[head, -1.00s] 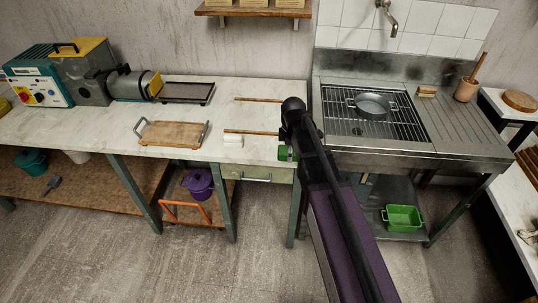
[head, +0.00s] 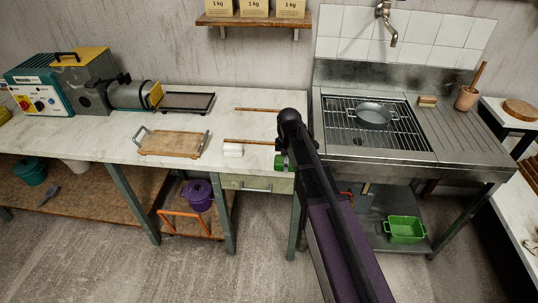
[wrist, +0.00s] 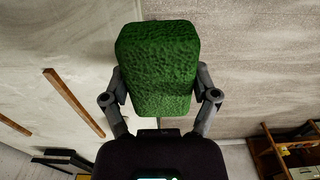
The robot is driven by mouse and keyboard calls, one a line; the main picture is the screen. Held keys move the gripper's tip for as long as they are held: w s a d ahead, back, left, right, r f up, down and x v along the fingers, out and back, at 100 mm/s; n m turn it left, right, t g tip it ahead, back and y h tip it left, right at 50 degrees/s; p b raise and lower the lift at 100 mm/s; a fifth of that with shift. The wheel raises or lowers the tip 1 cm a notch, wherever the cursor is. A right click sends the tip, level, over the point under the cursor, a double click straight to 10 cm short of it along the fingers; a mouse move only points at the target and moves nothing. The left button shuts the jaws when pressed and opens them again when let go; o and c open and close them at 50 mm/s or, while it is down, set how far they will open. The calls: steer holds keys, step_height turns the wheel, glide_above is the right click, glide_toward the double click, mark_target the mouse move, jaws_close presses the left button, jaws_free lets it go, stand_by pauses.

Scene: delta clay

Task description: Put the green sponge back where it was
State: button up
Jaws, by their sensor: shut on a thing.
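The green sponge (wrist: 158,65) fills the upper middle of the wrist view, a textured green block. My gripper (wrist: 160,90) is shut on it, with one finger on each side. In the head view the sponge (head: 281,163) shows as a small green patch at the end of my arm, near the front edge of the white worktop. My arm hides part of it. I cannot tell whether the sponge touches the worktop.
The worktop (head: 110,145) holds a wooden tray (head: 170,144), a white block (head: 233,150) and two wooden sticks. The steel sink unit (head: 465,145) is on the right, with a pan (head: 372,115) on its grate. A green basin (head: 404,229) is on its lower shelf.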

glide_above(268, 158)
steer(key=s, duration=0.1)
steer(key=shift+d+f+b, duration=0.45)
steer(key=shift+f, duration=0.05)
steer(key=shift+w+a, duration=0.25)
steer(key=shift+w, duration=0.05)
steer(key=shift+w+a+f, duration=0.2)
steer(key=shift+w, duration=0.1)
steer(key=shift+s+f+b, duration=0.15)
steer(key=shift+f+b, duration=1.5)
steer(key=shift+b, duration=0.15)
steer(key=shift+f, duration=0.2)
steer(key=o, duration=0.9)
steer(key=shift+r, duration=0.1)
steer(key=shift+c, duration=0.2)
steer(key=shift+r, duration=0.15)
